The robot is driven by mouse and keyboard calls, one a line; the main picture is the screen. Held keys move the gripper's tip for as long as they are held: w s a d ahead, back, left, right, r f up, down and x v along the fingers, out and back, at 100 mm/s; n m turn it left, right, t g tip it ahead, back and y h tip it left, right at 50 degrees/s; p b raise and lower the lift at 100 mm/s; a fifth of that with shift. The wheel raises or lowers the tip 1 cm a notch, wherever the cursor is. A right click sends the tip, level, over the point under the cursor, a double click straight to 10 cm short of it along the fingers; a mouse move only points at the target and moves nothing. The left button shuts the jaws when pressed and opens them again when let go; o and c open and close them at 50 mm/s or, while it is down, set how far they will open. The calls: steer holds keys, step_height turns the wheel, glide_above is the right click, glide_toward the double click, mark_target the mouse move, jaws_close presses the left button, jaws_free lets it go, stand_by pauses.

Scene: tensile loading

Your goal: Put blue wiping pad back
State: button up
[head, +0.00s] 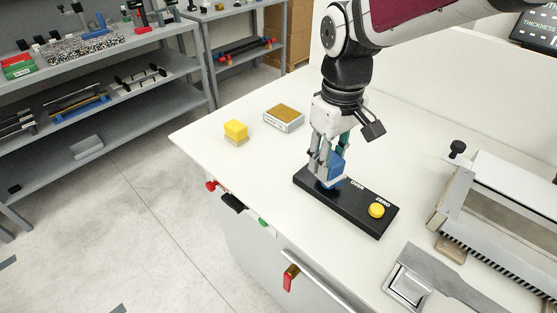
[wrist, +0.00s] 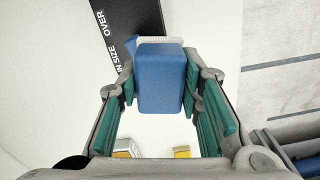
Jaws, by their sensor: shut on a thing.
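The blue wiping pad (wrist: 160,78) is a rounded blue block with a pale layer at its far end. My gripper (wrist: 160,95) is shut on it, with green finger pads on both sides. In the head view the blue pad (head: 337,163) shows between the fingers of my gripper (head: 327,168), over the left end of a black plate (head: 345,200). A small blue patch (head: 332,184) shows just below the pad on the plate. I cannot tell whether the pad touches the plate.
The black plate carries a yellow knob (head: 376,210). A yellow block (head: 235,130) on a pale base and a small box with a brown top (head: 284,118) stand behind left. A grey machine (head: 500,210) and a metal plate (head: 425,280) lie right. The table's left edge is near.

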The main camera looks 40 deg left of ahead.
steer(key=s+a, duration=0.2)
steer(key=s, duration=0.1)
steer(key=s+a+f+n+b, duration=0.1)
steer(key=s+a, duration=0.1)
steer(key=s, duration=0.1)
steer(key=s+a+f+n+b, duration=0.1)
steer(key=s, duration=0.2)
steer(key=shift+s+a+f, duration=0.2)
steer(key=shift+s+a, duration=0.15)
steer(key=shift+a, duration=0.05)
steer(key=shift+s+a, duration=0.2)
steer(key=shift+a, duration=0.05)
steer(key=w+a, duration=0.3)
steer(key=w+a+f+p, duration=0.1)
steer(key=w+a, duration=0.6)
steer(key=w, duration=0.1)
steer(key=shift+a+f, duration=0.3)
steer(key=shift+a, duration=0.1)
steer(key=shift+w+f+p, duration=0.1)
steer(key=shift+f+p, duration=0.4)
steer(key=shift+f, duration=1.25)
steer(key=shift+f, duration=0.1)
steer(key=o, duration=1.2)
steer(key=shift+o, duration=0.2)
